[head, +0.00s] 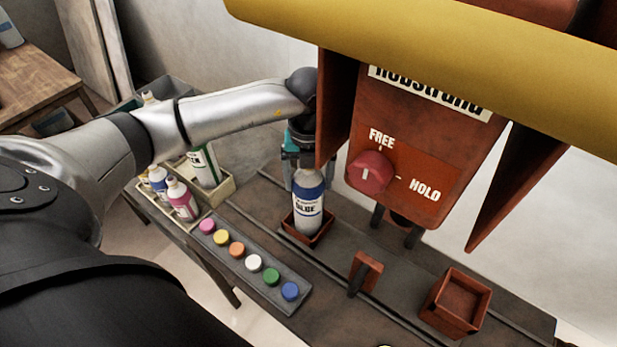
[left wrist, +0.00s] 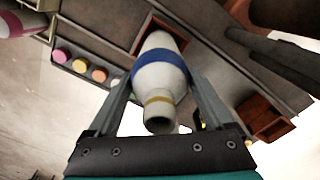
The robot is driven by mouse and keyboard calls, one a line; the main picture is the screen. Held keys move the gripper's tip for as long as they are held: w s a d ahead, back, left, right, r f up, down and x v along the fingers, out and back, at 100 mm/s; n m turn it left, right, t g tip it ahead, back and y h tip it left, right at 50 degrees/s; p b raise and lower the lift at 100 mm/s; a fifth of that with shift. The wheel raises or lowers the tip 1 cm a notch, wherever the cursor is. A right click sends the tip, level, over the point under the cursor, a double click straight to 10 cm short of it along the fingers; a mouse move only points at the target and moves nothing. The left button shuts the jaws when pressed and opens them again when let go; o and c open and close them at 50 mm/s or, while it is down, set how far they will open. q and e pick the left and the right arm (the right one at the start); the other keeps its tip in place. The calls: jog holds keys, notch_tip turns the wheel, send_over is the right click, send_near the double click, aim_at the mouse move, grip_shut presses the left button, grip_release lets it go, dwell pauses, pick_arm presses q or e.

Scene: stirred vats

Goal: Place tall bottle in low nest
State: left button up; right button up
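The tall bottle (head: 308,205) is white with a blue band and a label that seems to read "BLUE". It stands upright in a low red-brown square nest (head: 289,226) on the dark bench. My left gripper (head: 304,172) is over the bottle from above, with a finger on each side of its upper part. In the left wrist view the bottle (left wrist: 160,75) is centred between the fingers, which appear to touch its sides near the blue band. The nest's rim (left wrist: 143,37) shows behind it. My right gripper is not in view.
An empty red-brown box (head: 440,312) stands to the right, past a small red-brown upright (head: 366,272). A red machine with a FREE/HOLD knob (head: 371,173) overhangs the bench. A strip of coloured caps (head: 254,262) and a tray of bottles (head: 219,193) lie left.

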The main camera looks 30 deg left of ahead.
pick_arm(q)
jog(key=shift+o, duration=0.9)
notch_tip(320, 180, up, 12)
jog(key=shift+r, duration=0.2)
